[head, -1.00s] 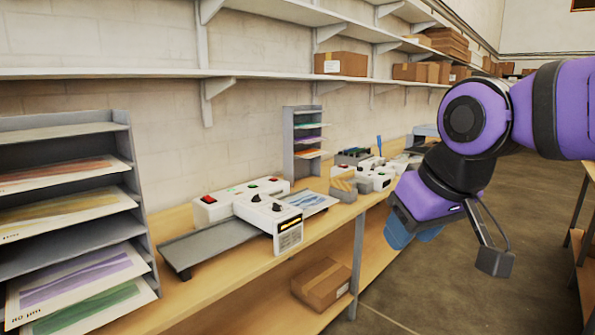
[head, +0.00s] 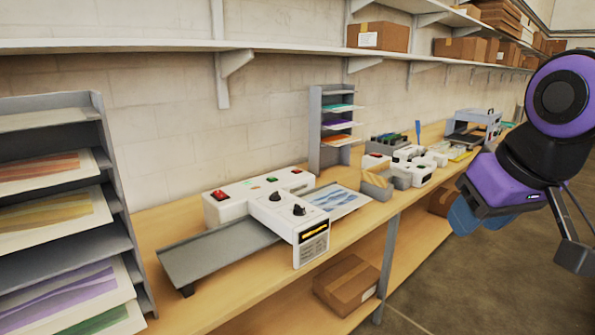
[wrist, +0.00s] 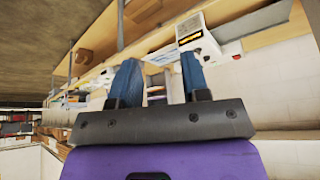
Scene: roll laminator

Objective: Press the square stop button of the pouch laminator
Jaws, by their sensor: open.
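The white pouch laminator (head: 262,196) stands on the wooden bench in the head view. Its top carries a red rocker switch at the left, small green and red buttons along the back, and two black knobs on the front part; I cannot tell a square stop button's shape at this size. A lit yellow display is on its front end. My gripper (head: 490,215) is to the right of the laminator, in the air beyond the bench's front edge and well apart from it. In the wrist view my gripper (wrist: 158,85) shows two blue fingers spread apart with nothing between them.
A grey feed tray (head: 215,252) lies left of the laminator, and a printed sheet (head: 338,199) lies to its right. A grey paper rack (head: 60,210) stands at the left. A smaller rack (head: 335,135), a wooden block and other machines stand farther along. A shelf (head: 150,46) runs above.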

